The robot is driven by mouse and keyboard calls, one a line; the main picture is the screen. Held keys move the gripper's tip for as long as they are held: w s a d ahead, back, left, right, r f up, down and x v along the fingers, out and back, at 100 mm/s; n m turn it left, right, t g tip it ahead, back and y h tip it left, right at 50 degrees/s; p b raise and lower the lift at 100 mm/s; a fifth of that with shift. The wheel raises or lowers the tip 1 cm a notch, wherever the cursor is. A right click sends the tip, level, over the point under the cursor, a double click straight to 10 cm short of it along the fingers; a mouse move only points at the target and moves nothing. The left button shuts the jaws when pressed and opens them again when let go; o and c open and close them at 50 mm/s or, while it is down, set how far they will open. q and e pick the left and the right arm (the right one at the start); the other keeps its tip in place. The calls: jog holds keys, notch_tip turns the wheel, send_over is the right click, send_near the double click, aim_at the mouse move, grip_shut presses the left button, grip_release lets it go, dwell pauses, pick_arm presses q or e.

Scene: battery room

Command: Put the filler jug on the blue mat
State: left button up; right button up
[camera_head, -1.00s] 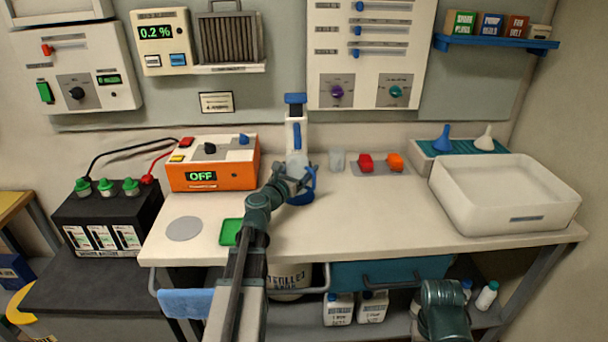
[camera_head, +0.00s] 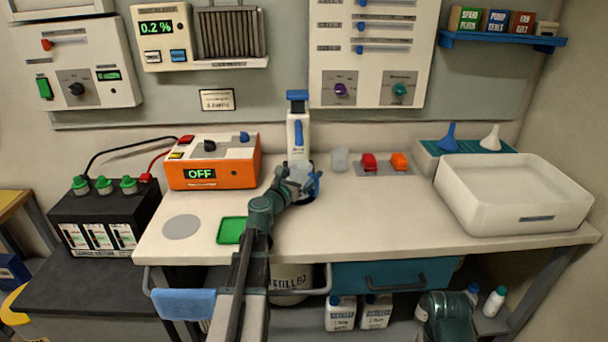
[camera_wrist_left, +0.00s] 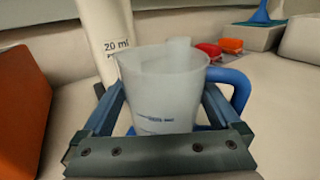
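The filler jug (camera_head: 300,174) is a translucent cup with a blue handle, upright at the back middle of the bench. It fills the wrist view (camera_wrist_left: 162,92), handle to the right. My left gripper (camera_head: 294,182) has one finger on each side of the jug, seemingly against its walls. A round blue patch, seemingly the blue mat (camera_head: 307,202), shows just under the jug, mostly hidden by jug and gripper. Whether the jug's base touches it I cannot tell. My right gripper is out of view.
A white dispenser (camera_head: 298,132) with a blue top stands right behind the jug. An orange box (camera_head: 213,172) and green tray (camera_head: 231,230) lie to the left. A small clear cup (camera_head: 340,159), red and orange blocks, and a white basin (camera_head: 515,215) are to the right.

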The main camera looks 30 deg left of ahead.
pick_arm(q)
jog(key=shift+r, duration=0.25)
jog(key=s, duration=1.2)
jog(key=shift+f, duration=0.1)
